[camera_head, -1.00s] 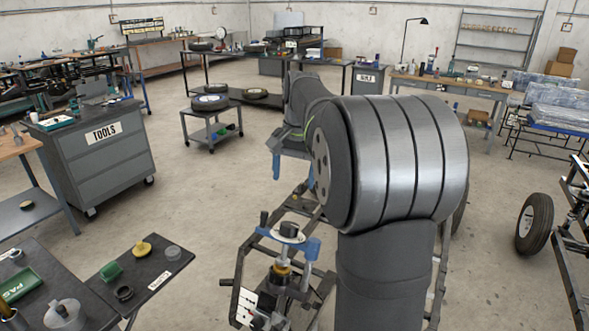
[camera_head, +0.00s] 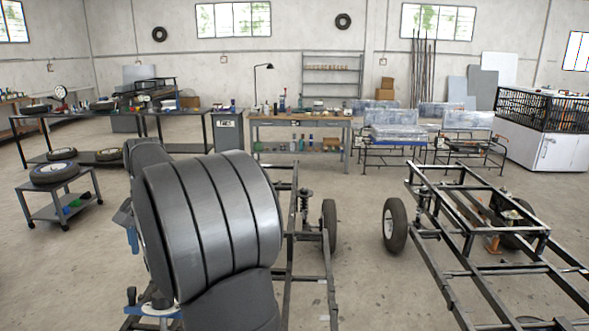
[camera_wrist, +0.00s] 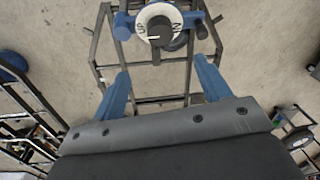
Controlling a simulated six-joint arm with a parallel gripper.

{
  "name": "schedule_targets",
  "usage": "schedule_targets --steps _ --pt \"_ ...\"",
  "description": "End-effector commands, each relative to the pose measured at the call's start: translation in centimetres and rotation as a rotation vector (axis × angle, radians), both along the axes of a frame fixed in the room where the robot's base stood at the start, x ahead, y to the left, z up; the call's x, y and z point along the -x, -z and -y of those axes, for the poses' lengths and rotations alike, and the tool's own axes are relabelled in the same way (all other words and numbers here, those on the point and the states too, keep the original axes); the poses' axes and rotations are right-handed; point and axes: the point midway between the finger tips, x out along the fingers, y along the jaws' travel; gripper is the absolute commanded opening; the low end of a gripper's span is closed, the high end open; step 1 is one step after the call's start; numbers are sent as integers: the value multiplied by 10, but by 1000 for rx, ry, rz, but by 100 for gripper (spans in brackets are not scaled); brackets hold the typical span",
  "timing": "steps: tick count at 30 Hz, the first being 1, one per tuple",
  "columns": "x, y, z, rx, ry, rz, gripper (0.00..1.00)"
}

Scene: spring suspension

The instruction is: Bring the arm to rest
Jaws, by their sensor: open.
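My arm fills the lower left of the head view, its large grey joint hiding much of the frame behind it. My gripper (camera_wrist: 162,70) shows in the wrist view with its two blue fingers wide apart and nothing between them. Beyond the fingertips, at the top of that view, is a blue fixture (camera_wrist: 124,27) with a round white top (camera_wrist: 152,14) and a dark knob. The fixture is apart from the fingers. Part of the blue fixture also shows at the lower left edge of the head view (camera_head: 157,311), mostly hidden by my arm.
A dark metal chassis frame (camera_head: 290,237) stands behind my arm, and a second frame with a wheel (camera_head: 395,225) stands to the right. A cart with tires (camera_head: 62,206) is at the left. A workbench (camera_head: 300,122) stands at the back. Open concrete floor lies between.

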Motion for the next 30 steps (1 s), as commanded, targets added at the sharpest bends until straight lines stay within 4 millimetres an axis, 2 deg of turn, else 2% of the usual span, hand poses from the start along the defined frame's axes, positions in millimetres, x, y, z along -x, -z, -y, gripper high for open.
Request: schedule_targets --steps 15,21,25,30 --pt "2 105 -8 3 0 -5 70" --pt "2 138 -11 3 0 -4 70" --pt "2 151 -12 1 0 -2 70" --pt "2 149 -12 12 29 -2 70"
